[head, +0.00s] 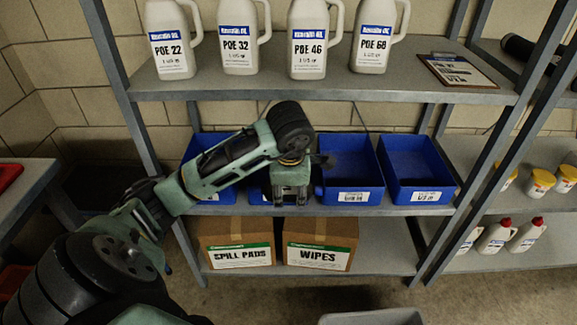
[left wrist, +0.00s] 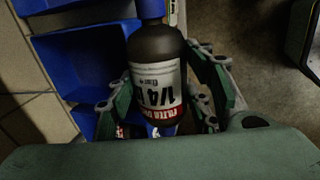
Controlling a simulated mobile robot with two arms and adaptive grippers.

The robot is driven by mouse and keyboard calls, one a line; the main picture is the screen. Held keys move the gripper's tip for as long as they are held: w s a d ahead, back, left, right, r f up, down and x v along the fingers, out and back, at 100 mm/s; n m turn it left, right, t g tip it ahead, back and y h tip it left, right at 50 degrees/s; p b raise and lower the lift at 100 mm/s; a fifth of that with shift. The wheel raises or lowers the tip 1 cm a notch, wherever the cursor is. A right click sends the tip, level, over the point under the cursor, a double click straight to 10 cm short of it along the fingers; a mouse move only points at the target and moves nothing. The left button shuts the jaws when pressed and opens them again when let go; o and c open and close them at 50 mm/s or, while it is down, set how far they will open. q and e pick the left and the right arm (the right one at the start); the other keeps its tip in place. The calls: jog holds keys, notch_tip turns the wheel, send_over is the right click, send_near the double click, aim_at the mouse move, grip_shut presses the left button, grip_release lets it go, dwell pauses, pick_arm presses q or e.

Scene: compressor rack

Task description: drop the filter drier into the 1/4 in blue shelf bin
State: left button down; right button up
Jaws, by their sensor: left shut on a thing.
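The filter drier (left wrist: 155,60) is a dark cylinder with a blue end and a white and red label reading 1/4, seen in the left wrist view. My left gripper (head: 290,195) is shut on it, with a finger on either side. In the head view the gripper is at the front of the blue bins on the middle shelf, over the second bin from the left. Several blue shelf bins stand in a row: the leftmost (head: 203,150) and second are partly hidden by my arm; the third (head: 350,165) and rightmost (head: 415,165) look empty. Their labels are too small to read surely.
Spill pads (head: 238,240) and wipes (head: 320,243) boxes sit below. A rack upright (head: 125,110) is on the left; a grey bin (head: 370,317) is on the floor.

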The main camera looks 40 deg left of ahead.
pick_arm(q)
jog(key=w+a+f, duration=0.1)
jog(key=w+a, duration=0.5)
jog(key=w, duration=0.1)
jog(key=shift+f+b, duration=0.25)
jog(key=shift+b, duration=0.05)
pick_arm(e)
jog(key=shift+w+v, duration=0.15)
jog(key=shift+v, duration=0.45)
jog(key=shift+w+v, duration=0.15)
jog(key=shift+v, duration=0.45)
pick_arm(q)
jog(key=shift+w+a, duration=0.1)
